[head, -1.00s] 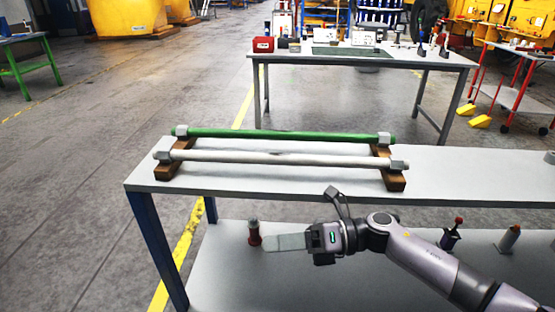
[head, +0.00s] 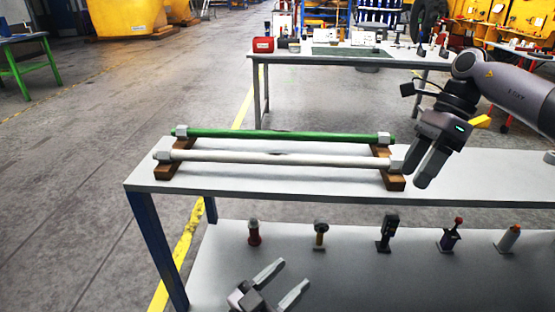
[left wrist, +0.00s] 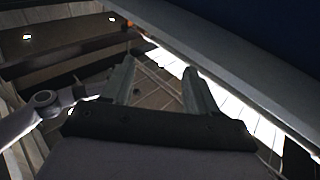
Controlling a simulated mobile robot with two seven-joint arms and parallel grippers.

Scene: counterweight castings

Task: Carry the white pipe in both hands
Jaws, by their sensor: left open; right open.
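The white pipe (head: 270,158) lies level across two brown wooden blocks on the grey bench, with a pale square fitting at each end. My right gripper (head: 411,176) is open at the pipe's right end, fingers pointing down; one finger overlaps the end fitting in the picture, and I cannot tell whether it touches. My left gripper (head: 291,274) is open and empty, low at the bottom of the head view, in front of the lower shelf and well short of the pipe. Its two open fingers (left wrist: 158,72) also show in the left wrist view, with nothing between them.
A green pipe (head: 285,134) lies parallel just behind the white one on the same wooden blocks (head: 395,182). Several small tools stand on the lower shelf (head: 350,262). Another table (head: 390,62) stands behind.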

